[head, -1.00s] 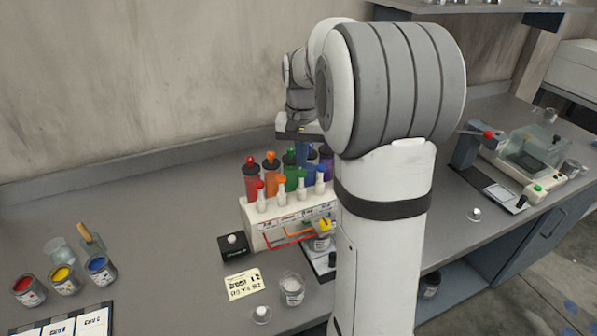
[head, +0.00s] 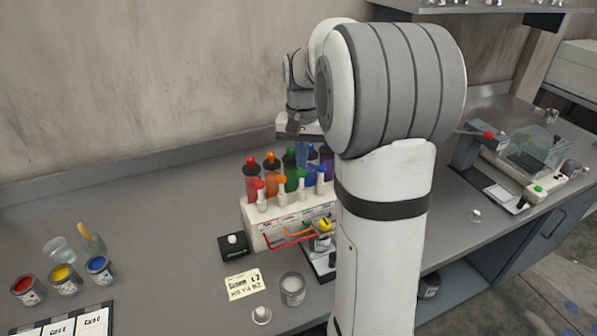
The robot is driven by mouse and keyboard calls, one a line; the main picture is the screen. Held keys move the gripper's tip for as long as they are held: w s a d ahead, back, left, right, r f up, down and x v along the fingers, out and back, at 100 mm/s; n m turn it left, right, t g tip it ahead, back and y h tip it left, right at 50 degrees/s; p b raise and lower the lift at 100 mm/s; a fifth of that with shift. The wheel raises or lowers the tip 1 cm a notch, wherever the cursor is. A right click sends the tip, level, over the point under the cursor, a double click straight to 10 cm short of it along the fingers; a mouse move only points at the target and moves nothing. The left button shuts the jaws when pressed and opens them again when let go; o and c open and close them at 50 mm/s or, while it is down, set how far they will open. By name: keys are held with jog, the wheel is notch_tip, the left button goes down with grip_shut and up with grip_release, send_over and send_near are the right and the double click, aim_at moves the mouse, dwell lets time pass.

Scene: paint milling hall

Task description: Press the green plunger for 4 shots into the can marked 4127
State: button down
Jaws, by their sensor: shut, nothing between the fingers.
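The paint dispenser (head: 262,235) is a white block with a row of coloured bottles at its back and white plungers with coloured caps in front. The green plunger (head: 301,184) stands between the orange and blue ones, in front of the green bottle (head: 289,159). My gripper (head: 300,132) is shut and empty, above and behind the bottle tops, apart from the green plunger as far as I can tell. My arm hides the dispenser's right end. A small can with yellow on it (head: 321,244) stands at the dispenser's front; no number 4127 is legible on it.
A handwritten card (head: 244,284), a glass jar (head: 292,289) and a black box with a white knob (head: 233,247) are in front. Red (head: 28,289), yellow (head: 64,279) and blue (head: 100,269) paint cans stand at left.

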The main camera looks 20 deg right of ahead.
aim_at(302, 172)
jog(key=shift+f, duration=0.15)
dwell(0.4)
jog(key=shift+f+b, duration=1.2)
jog(key=shift+f, duration=0.5)
jog(key=shift+r+p, duration=1.55)
jog(key=shift+r, duration=0.35)
jog(key=shift+f, duration=0.1)
